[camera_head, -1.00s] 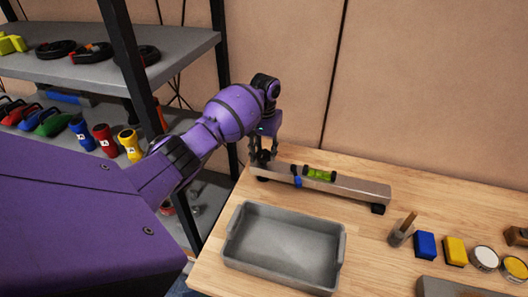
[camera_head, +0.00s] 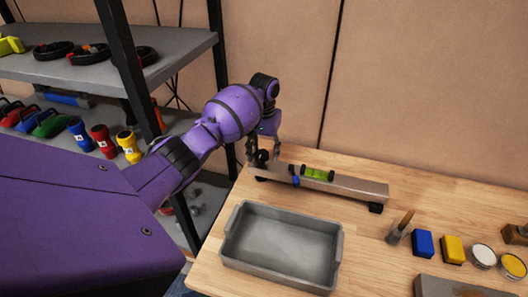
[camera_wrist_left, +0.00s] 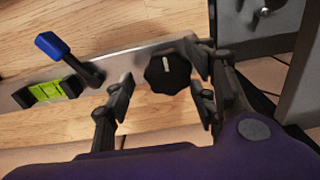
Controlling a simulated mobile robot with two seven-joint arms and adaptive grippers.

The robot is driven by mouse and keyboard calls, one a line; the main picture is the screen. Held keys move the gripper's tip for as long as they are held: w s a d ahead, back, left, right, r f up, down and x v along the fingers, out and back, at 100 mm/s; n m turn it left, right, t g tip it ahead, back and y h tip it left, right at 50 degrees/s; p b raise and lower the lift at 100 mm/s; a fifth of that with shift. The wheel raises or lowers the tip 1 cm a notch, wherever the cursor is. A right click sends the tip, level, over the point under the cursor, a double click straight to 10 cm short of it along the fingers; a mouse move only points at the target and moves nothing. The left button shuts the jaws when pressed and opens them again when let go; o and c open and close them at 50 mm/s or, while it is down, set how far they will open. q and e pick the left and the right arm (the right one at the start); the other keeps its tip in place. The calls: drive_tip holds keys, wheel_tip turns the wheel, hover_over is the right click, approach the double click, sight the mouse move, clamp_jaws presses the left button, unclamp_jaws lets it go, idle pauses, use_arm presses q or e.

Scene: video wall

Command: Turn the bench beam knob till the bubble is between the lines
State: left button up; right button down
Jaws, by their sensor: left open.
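The bench beam (camera_head: 345,186) is a long grey bar on the wooden bench, with a green vial (camera_head: 317,174) on top. The vial also shows in the left wrist view (camera_wrist_left: 47,92) with dark lines; I cannot tell surely where its bubble lies. The black knob (camera_wrist_left: 167,74), with a white mark, is at the beam's left end in the head view (camera_head: 261,157). My left gripper (camera_head: 264,154) is open above that end, pointing down. In the wrist view its fingers (camera_wrist_left: 160,88) stand on either side of the knob; contact is not clear. My right gripper is not in view.
A blue-tipped lever (camera_wrist_left: 62,52) stands beside the vial. An empty grey tray (camera_head: 283,249) lies in front of the beam. A brush in a cup (camera_head: 399,230), blue and yellow blocks and round tins are at right. A dark-framed shelf (camera_head: 185,52) stands at left.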

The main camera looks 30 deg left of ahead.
sight(264, 154)
use_arm(q)
drive_tip(key=shift+a, duration=0.1)
drive_tip(key=shift+r, duration=0.35)
wheel_tip(264, 154, up, 11)
drive_tip(key=shift+r, duration=0.15)
drive_tip(key=shift+s, duration=0.1)
idle(0.3)
